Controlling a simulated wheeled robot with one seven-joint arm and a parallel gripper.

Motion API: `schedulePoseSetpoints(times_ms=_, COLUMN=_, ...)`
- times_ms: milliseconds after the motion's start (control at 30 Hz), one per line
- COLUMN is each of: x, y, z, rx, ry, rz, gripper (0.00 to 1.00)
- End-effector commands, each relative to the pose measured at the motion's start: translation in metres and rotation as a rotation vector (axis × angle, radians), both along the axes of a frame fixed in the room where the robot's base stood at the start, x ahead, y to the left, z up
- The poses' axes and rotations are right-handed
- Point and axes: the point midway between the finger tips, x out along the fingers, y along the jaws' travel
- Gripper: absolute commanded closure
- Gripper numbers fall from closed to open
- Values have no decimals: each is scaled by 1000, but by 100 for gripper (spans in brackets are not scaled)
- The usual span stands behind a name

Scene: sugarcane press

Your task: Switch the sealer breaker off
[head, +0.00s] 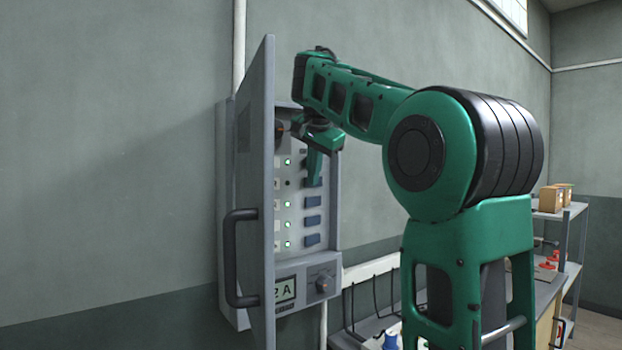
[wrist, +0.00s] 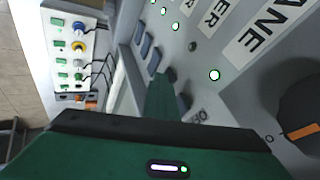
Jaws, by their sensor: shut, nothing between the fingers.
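An open grey breaker cabinet (head: 333,215) hangs on the wall, with a column of blue breaker switches (head: 312,220) and indicator lamps. The second lamp from the top (head: 288,183) is dark; the other visible ones glow green. The wrist view also shows this dark lamp (wrist: 193,46) between lit ones. One label reads "...ANE" and another "...ER"; the full names are cut off, so I cannot tell which breaker is the sealer's. My gripper (head: 314,182) is shut and empty, its tip at the upper switches. In the wrist view the green fingers (wrist: 161,92) partly cover switches; contact is unclear.
The cabinet door (head: 262,190) stands open toward me, hiding the panel's left side. A rotary knob (wrist: 302,130) with an orange mark is close to my gripper. Below are a display and dial (head: 322,283). A bench and shelf (head: 570,215) stand at the right.

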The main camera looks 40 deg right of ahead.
Motion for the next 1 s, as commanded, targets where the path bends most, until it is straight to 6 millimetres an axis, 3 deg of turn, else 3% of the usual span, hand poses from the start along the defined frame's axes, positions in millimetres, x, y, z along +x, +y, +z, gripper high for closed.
schedulePoseSetpoints(times_ms=300, x=-7, y=-11, z=0, rx=-2, ry=-1, rz=-1, gripper=100)
schedulePoseSetpoints(times_ms=733, x=-9, y=-12, z=0, rx=-1, ry=0, rz=0, gripper=100)
schedulePoseSetpoints(times_ms=1000, x=-29, y=-10, z=0, rx=-1, ry=-1, rz=-2, gripper=100)
